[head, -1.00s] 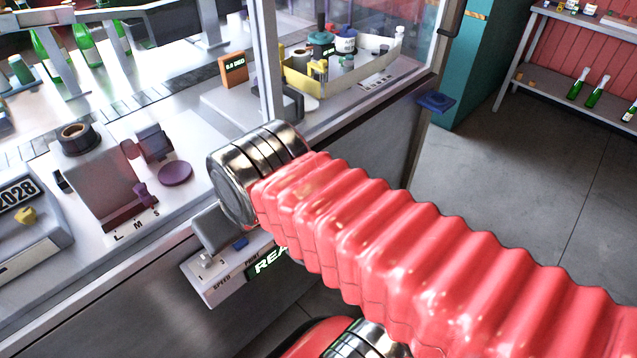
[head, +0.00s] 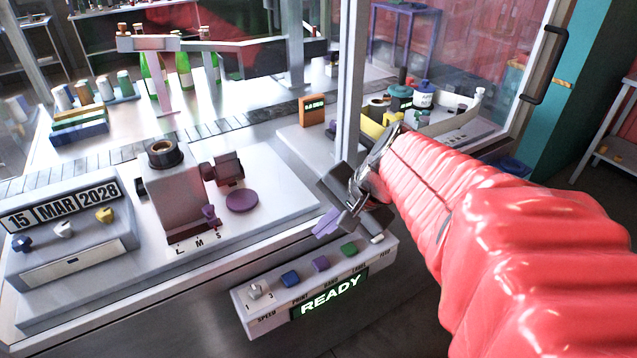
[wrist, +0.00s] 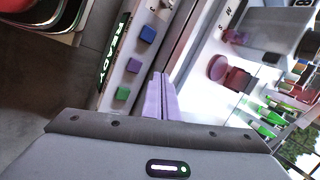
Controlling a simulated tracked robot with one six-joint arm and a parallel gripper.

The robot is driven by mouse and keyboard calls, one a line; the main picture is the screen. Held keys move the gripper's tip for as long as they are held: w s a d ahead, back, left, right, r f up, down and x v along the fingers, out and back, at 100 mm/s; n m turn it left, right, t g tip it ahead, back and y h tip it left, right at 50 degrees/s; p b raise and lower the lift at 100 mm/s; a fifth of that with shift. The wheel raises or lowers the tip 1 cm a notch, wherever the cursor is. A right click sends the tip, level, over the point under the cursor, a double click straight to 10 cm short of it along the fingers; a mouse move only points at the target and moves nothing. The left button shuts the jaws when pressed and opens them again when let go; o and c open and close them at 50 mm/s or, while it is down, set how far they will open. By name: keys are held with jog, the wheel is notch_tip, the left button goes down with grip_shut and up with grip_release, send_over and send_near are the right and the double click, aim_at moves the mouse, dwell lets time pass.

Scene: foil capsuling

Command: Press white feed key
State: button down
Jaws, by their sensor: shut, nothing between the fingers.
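The control panel (head: 243,312) carries a row of keys on the machine's front edge. The white feed key (head: 376,239) is at its right end, above the FEED label and just below my gripper's body; I cannot see it in the wrist view. My gripper (head: 326,223) has its lilac fingers shut together and empty, above and behind the purple and green keys in the picture, apart from the white key. The fingers (wrist: 162,97) also show in the wrist view, beside the key row.
The blue key (head: 290,278), purple key (head: 320,264) and green key (head: 349,249) sit left of the white one. A speed knob (head: 255,290) is at the left end. The lit READY display (head: 331,296) is below. A post (head: 350,100) rises behind my gripper.

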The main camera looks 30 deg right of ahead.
jog(key=w+d+m+t, duration=0.1)
jog(key=w+d+m, duration=0.1)
jog(key=d+m, duration=0.45)
jog(key=m+t, duration=0.2)
jog(key=m, duration=0.2)
send_over(380, 238)
jog(key=shift+f+h, duration=0.3)
jog(key=shift+f, duration=0.3)
jog(key=shift+f, duration=4.4)
jog(key=shift+f, duration=0.9)
jog(key=shift+r, duration=0.95)
